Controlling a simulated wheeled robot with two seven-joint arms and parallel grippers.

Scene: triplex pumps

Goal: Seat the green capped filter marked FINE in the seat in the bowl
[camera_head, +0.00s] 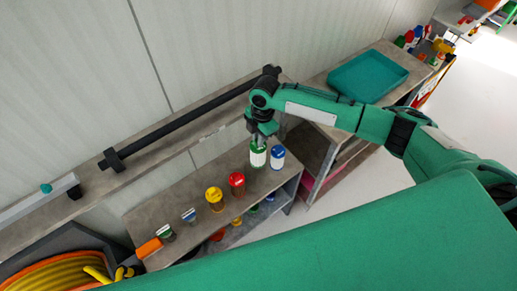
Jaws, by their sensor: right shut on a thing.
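A green capped filter (258,158) with a white band stands upright near the right end of the workbench in the head view. My right gripper (262,137) points down from above and is shut on its top. Any FINE marking is too small to read. I cannot tell whether the filter touches the bench or is slightly raised. A blue-capped white filter (277,157) stands close beside it on the right. The bowl and its seat cannot be made out. My left gripper is not in view.
A red-capped jar (237,182), a yellow-capped jar (214,198), smaller blue (189,215) and green (167,233) items and an orange block (150,248) line the bench (150,209) to the left. A teal tray (368,77) sits on another bench. A black bar (190,118) runs behind.

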